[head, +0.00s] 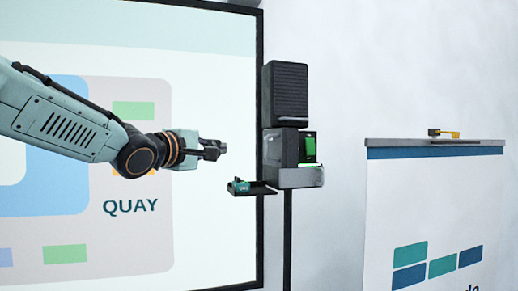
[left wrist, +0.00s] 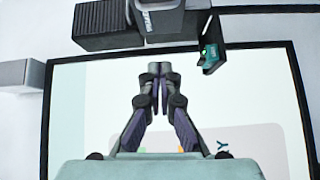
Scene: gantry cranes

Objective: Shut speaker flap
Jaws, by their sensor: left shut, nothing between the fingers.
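The speaker (head: 285,92) is a dark ribbed box above a grey housing (head: 297,178), in front of the big screen's right edge. The speaker flap (head: 250,187) is a dark panel with a teal end, sticking out to the left from the housing's lower part, so it stands open. My left gripper (head: 221,148) is shut and empty, left of the housing and above the flap, apart from both. In the left wrist view the shut fingers (left wrist: 160,72) point toward the speaker (left wrist: 108,20), with the flap (left wrist: 210,52) to their right. My right gripper is not in view.
A green block (head: 310,148) shows in the housing's recess. A dark pole (head: 287,240) runs down below it. The large screen (head: 215,225) lies behind my left arm. A white banner (head: 430,200) stands at the right, with a bare wall between.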

